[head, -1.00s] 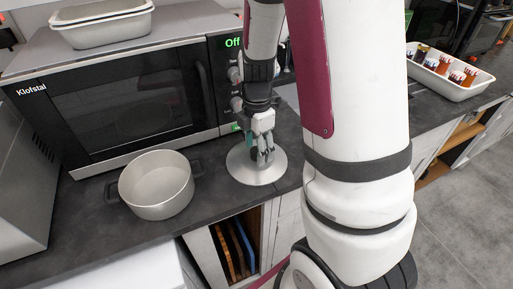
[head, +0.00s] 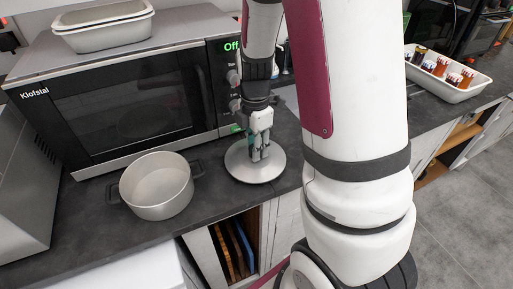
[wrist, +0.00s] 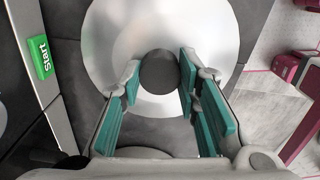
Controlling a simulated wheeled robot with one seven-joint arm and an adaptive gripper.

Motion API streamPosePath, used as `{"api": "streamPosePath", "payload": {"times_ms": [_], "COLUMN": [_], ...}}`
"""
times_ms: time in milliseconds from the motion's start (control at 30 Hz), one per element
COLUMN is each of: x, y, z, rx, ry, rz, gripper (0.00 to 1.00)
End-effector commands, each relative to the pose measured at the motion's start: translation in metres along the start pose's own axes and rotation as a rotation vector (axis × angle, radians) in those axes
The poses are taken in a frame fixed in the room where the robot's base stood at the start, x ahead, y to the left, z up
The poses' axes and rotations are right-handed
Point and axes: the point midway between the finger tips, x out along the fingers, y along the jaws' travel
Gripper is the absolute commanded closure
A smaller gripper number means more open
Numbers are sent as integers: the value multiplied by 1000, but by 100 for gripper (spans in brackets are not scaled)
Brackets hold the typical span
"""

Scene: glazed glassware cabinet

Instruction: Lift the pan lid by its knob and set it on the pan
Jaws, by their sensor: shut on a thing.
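The pan lid (head: 243,172) is a round silver disc on the dark counter in the head view, right of the pan. It fills the top middle of the wrist view (wrist: 215,30), with its dark round knob (wrist: 159,72) between the fingertips. My gripper (head: 259,155) points down over the lid's middle and is shut on the knob; its teal-padded fingers also show in the wrist view (wrist: 158,80). The lid looks level; I cannot tell whether it is clear of the counter. The open grey pan (head: 157,186) stands empty to the left, with dark side handles.
A black microwave (head: 130,100) stands close behind the pan and lid, with white trays (head: 103,33) on top. A grey appliance (head: 22,180) stands at the left. A white tray of jars (head: 450,86) is at the right. The counter between pan and lid is clear.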

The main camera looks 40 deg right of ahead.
Motion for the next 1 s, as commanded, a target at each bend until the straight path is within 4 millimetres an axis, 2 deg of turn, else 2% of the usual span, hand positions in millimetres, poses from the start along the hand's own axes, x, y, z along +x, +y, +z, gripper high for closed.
{"api": "streamPosePath", "payload": {"times_ms": [1000], "x": [-76], "y": [-1], "z": [0], "rx": [0], "ry": [0], "rz": [2], "gripper": [96]}}
